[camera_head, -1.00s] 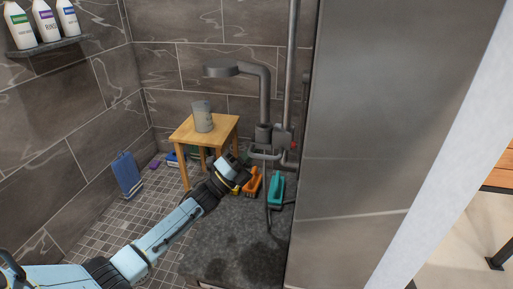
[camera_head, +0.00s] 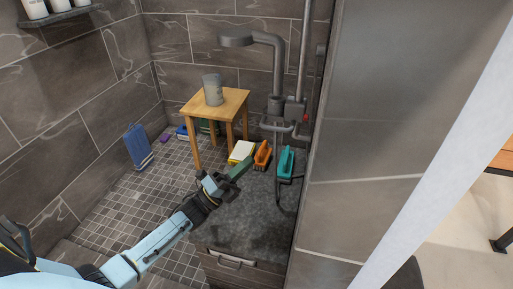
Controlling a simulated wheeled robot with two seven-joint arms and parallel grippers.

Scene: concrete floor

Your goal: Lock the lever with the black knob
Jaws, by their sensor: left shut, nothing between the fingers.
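I cannot make out a lever with a black knob in this view. The grey shower fixture (camera_head: 276,104) on the back wall has a mixer part (camera_head: 294,112) with a small red spot (camera_head: 306,118) at its right side, and a curved bar below it. My left gripper (camera_head: 240,168) is shut and empty. It is over the dark stone slab, in front of and below the fixture, apart from it. My right gripper is not in view.
A wooden stool (camera_head: 238,98) holds a grey cup (camera_head: 212,90). An orange brush (camera_head: 263,156), a teal brush (camera_head: 286,163) and a yellow-white item (camera_head: 241,152) lie beyond my gripper. A tiled wall (camera_head: 365,130) stands close on the right.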

